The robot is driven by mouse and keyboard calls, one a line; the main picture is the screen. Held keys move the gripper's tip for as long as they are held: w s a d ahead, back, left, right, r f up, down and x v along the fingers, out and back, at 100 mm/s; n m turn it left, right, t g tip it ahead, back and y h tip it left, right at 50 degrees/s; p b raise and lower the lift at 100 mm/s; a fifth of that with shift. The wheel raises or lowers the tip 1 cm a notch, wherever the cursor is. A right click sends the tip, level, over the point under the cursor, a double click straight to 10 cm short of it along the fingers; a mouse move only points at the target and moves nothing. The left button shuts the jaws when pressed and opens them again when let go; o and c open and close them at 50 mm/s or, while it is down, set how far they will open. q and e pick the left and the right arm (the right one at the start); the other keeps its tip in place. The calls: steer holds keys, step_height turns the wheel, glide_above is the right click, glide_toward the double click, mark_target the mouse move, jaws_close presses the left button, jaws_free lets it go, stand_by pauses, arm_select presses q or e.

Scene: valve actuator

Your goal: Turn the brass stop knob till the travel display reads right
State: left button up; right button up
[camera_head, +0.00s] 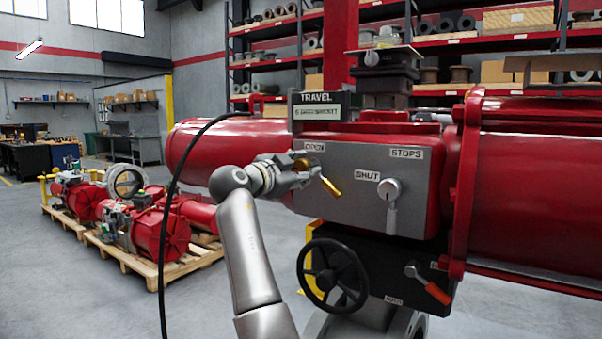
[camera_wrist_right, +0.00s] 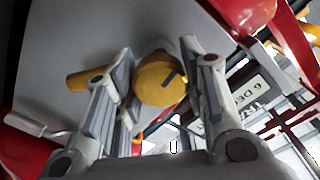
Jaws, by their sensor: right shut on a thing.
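The brass stop knob (camera_wrist_right: 158,82) sits between the two fingers of my right gripper (camera_wrist_right: 160,92) in the right wrist view; a dark line marks its face. My right gripper (camera_head: 301,174) is shut on it at the OPEN side of the grey actuator panel (camera_head: 350,205) in the head view. A brass lever (camera_head: 331,187) sticks out just beside the fingers. The travel display (camera_head: 318,113) is on top of the panel; its small text seems to say some degrees short, but the digit is unclear. My left gripper is not in view.
A grey lever (camera_head: 390,200) is at the SHUT label, right of my gripper. A black handwheel (camera_head: 332,275) and an orange-handled lever (camera_head: 430,285) are below. A black cable (camera_head: 163,230) hangs left of my arm. Pallets with red actuators (camera_head: 160,235) stand behind on the left.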

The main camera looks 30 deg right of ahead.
steer(key=shift+m, duration=0.6)
steer(key=o, duration=1)
steer(key=shift+o, duration=0.2)
steer(key=v, duration=1.2)
steer(key=shift+w, duration=0.1)
